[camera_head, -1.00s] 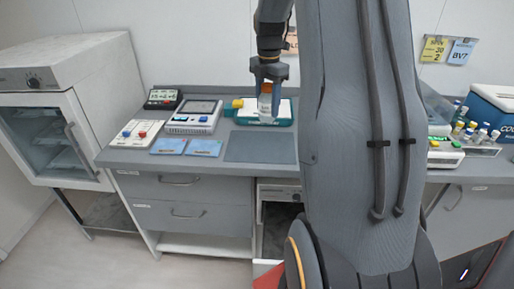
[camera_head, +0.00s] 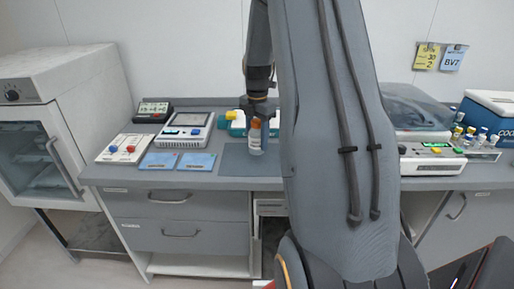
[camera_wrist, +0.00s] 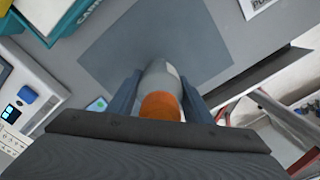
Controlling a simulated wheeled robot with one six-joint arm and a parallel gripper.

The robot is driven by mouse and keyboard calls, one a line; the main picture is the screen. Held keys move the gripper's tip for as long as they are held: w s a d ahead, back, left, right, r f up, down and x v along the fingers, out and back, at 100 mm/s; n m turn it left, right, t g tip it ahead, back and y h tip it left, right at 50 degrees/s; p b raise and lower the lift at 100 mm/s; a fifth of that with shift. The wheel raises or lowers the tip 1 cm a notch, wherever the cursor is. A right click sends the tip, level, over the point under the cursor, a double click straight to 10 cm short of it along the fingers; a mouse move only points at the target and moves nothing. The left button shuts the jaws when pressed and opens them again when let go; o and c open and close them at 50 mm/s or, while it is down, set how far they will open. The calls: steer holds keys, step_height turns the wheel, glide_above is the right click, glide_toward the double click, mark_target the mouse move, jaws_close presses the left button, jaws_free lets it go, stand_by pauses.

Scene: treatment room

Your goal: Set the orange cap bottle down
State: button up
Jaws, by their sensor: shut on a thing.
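The orange cap bottle (camera_head: 255,136) is white with an orange cap and hangs upright under my gripper (camera_head: 257,118). In the wrist view its orange cap (camera_wrist: 160,106) and pale body (camera_wrist: 160,78) lie between the two fingers of my gripper (camera_wrist: 160,98), which is shut on it. A dark grey mat (camera_head: 236,165) lies on the counter below and around the bottle; the mat also shows in the wrist view (camera_wrist: 115,55). The bottle's base is near the mat in the picture; I cannot tell whether it touches.
Two blue packets (camera_head: 197,162), a grey-white device with a screen (camera_head: 183,131) and a white switch panel (camera_head: 122,148) lie to the left.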

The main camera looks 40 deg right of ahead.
mark_target(257, 148)
steer(key=shift+f+p, duration=0.5)
steer(key=shift+f, duration=1.45)
steer(key=shift+f, duration=0.1)
steer(key=o, duration=1.2)
